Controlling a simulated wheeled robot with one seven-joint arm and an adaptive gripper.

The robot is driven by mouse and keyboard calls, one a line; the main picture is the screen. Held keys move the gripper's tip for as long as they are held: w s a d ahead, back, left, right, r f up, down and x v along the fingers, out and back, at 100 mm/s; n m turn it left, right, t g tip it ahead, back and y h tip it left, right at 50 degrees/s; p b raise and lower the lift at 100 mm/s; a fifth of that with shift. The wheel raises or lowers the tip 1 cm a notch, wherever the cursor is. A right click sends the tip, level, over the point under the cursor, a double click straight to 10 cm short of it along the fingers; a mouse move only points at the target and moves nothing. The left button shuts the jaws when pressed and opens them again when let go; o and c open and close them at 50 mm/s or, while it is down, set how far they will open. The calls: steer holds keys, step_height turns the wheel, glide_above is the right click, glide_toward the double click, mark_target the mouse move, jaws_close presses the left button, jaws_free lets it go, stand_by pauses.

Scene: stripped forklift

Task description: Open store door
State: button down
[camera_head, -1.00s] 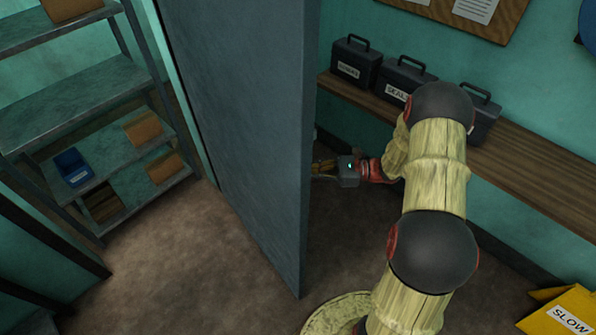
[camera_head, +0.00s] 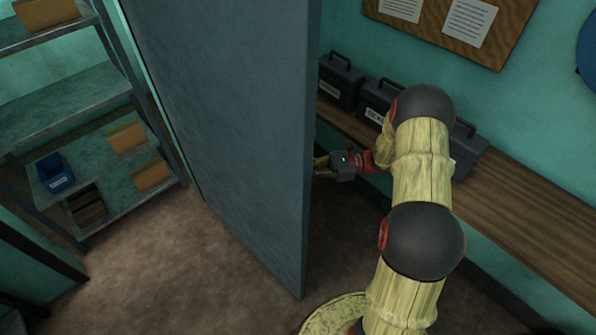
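The store door (camera_head: 225,130) is a tall blue-grey panel standing ajar in the middle of the view. Its free edge faces me, and floor and shelving show to its left. My gripper (camera_head: 322,167) is at the right side of the door, low beside its edge. Its fingertips are partly hidden by the door, so I cannot tell whether they touch it or hold anything. No handle shows on the visible face.
A metal shelf unit (camera_head: 62,90) with a blue bin (camera_head: 55,173) and brown boxes stands left of the door. A wooden bench (camera_head: 530,200) with dark toolboxes (camera_head: 341,80) runs along the right wall. Brown floor (camera_head: 170,255) is clear left of the door.

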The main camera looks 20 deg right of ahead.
steer(key=shift+s+f, duration=0.25)
steer(key=c, duration=2.1)
jaws_free()
steer(key=shift+s+d+r, duration=0.1)
steer(key=shift+r, duration=0.05)
steer(key=shift+o, duration=1.1)
steer(key=shift+r, duration=0.1)
steer(key=v, duration=1.2)
